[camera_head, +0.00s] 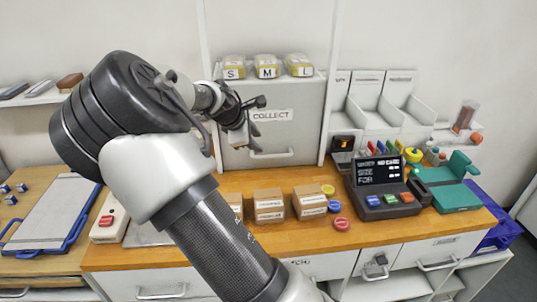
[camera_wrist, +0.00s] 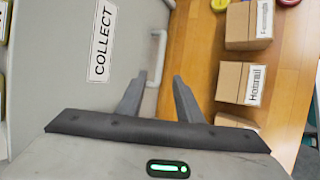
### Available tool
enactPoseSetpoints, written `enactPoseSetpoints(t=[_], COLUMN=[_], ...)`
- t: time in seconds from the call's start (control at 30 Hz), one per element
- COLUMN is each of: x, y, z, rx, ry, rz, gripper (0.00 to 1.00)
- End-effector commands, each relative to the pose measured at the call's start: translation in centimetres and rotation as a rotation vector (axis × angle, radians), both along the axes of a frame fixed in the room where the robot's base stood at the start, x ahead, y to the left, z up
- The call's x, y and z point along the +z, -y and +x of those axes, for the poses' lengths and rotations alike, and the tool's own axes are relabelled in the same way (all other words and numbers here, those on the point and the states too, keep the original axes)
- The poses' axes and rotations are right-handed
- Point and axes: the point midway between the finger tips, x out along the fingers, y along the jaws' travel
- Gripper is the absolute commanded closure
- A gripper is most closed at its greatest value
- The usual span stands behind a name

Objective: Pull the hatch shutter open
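The hatch shutter (camera_head: 300,135) is a grey panel with a COLLECT label, standing down against the counter in the head view. It also fills the left of the wrist view (camera_wrist: 60,85). Its pale bar handle (camera_head: 270,154) is low on the panel; the handle (camera_wrist: 158,50) shows beyond my fingertips in the wrist view. My gripper (camera_head: 254,118) is in front of the shutter's left part, above the handle. In the wrist view its two fingers (camera_wrist: 157,88) are apart with nothing held between them. Whether a finger touches the panel is unclear.
Boxes marked S (camera_head: 234,68), M and L stand on top of the hatch. Several cardboard boxes (camera_head: 269,205) sit on the wooden counter (camera_head: 375,228) before it. A dark terminal (camera_head: 385,190) and a green device (camera_head: 452,188) are to the right.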

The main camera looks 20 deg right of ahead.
Motion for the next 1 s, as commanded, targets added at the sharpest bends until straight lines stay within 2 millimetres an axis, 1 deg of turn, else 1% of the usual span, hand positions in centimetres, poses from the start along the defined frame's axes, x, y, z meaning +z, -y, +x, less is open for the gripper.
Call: enactPoseSetpoints(t=[0.03, 0.2, 0.4, 0.5, 0.7, 1.0], x=[-1.0, -4.0, -7.2, -8.5, -10.1, -10.5], y=[0.8, 2.7, 4.8, 5.7, 6.6, 6.8], z=[0.4, 1.7, 3.4, 4.1, 4.9, 5.1], rx=[-0.004, -0.006, -0.005, -0.004, -0.004, -0.002], ry=[-0.002, -0.003, -0.002, -0.001, 0.000, 0.000], rz=[-0.002, 0.000, 0.001, 0.001, 0.002, 0.002], gripper=[0.67, 0.67, 0.67, 0.67, 0.67, 0.67])
